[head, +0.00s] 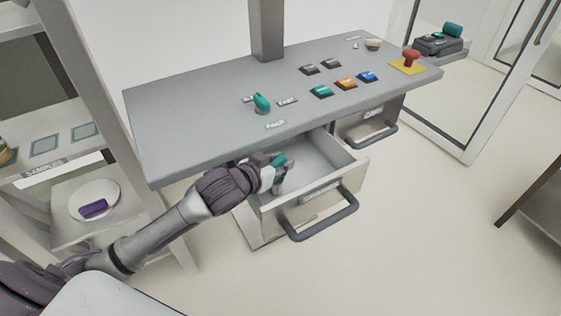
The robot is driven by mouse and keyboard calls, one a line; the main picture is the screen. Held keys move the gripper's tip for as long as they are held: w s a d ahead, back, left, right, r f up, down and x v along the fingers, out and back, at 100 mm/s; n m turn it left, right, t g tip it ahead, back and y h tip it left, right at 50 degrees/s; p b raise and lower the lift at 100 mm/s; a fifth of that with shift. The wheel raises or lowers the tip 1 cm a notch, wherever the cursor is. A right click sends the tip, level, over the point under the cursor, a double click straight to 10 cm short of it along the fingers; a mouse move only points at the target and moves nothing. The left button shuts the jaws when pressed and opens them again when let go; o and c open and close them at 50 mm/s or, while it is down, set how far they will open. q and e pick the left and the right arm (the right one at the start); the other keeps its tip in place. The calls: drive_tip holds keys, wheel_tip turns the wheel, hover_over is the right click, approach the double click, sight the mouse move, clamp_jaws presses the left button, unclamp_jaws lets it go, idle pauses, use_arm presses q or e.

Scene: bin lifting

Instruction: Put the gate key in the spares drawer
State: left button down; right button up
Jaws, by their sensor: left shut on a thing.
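An open drawer (349,173) juts from the front of the grey console; its front label is too blurred to read surely. My left gripper (279,172) is inside the drawer opening, near its left side, shut on a small teal thing that looks like the gate key (278,160). The key is partly hidden by the fingers, and I cannot tell whether it touches the drawer floor. The rest of the drawer floor looks empty. My right gripper is not in view.
The console top (190,110) holds a teal knob (262,103), several coloured buttons and a red mushroom button (411,56). A second drawer (368,126) at right looks shut. A shelf at left holds a plate (112,192) with a purple block (93,208).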

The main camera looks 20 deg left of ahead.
use_arm(q)
drive_tip(key=shift+f, duration=0.1)
drive_tip(key=c, duration=0.9)
unclamp_jaws()
drive_tip(key=shift+r, duration=0.25)
drive_tip(key=shift+s+a, duration=0.1)
drive_tip(key=shift+s, duration=0.3)
drive_tip(key=b+v, duration=0.1)
drive_tip(key=v, duration=1)
drive_tip(key=shift+s, duration=0.1)
